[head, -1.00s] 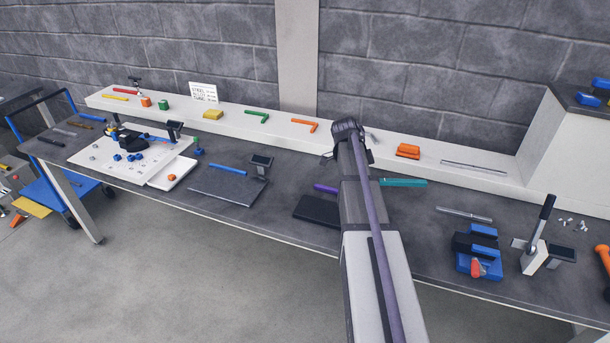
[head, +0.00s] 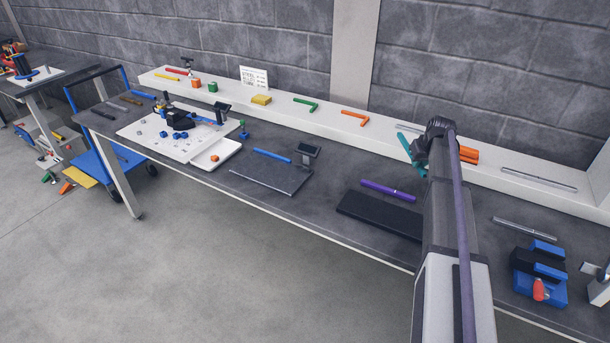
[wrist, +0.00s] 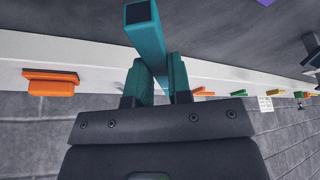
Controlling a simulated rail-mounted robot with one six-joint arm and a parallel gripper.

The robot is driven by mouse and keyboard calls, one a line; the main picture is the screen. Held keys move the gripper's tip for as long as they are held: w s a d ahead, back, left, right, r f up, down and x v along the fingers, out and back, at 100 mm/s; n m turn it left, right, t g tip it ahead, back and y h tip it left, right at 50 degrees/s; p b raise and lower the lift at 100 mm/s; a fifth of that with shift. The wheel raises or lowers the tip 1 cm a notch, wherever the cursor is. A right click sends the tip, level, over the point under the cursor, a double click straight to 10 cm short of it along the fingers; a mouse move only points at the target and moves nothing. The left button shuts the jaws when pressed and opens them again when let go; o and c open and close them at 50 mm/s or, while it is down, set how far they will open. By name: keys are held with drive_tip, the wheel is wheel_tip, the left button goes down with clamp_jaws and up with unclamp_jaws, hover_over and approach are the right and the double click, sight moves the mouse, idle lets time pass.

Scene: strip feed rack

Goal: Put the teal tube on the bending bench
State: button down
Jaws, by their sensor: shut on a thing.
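The teal tube (head: 404,147) is in my gripper, above the bench near the pale rear ledge, and shows partly behind my arm in the head view. In the wrist view the teal tube (wrist: 146,38) runs between the two fingers of my gripper (wrist: 159,80), its square open end pointing away from the palm. My gripper is shut on it; the head view hides the fingers behind my arm. A white holed plate (head: 150,131) with blue blocks and a black and blue tool (head: 182,120) stands at the left; it looks like the bending bench.
A purple tube (head: 388,191) lies by a black pad (head: 375,215). A blue tube (head: 271,155) lies by a dark plate (head: 270,178) and a small screen (head: 308,150). Orange blocks (head: 469,154) and bent pieces sit on the ledge (head: 335,113). A blue fixture (head: 540,272) stands right.

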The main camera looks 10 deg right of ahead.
sight(399, 182)
drive_tip(key=w+a+n+g+y, duration=0.15)
drive_tip(key=w+n+y, duration=0.3)
drive_tip(key=n, duration=0.65)
drive_tip(key=shift+h, duration=0.25)
drive_tip(key=f+b, duration=1.1)
drive_tip(key=shift+w+f, duration=0.2)
drive_tip(key=shift+w, duration=0.1)
drive_tip(key=shift+r, duration=0.35)
drive_tip(key=shift+f, duration=0.1)
drive_tip(key=c, duration=1.1)
unclamp_jaws()
drive_tip(key=shift+o, duration=0.2)
drive_tip(key=p+v, duration=1.1)
drive_tip(key=v, duration=0.1)
drive_tip(key=shift+p, duration=0.3)
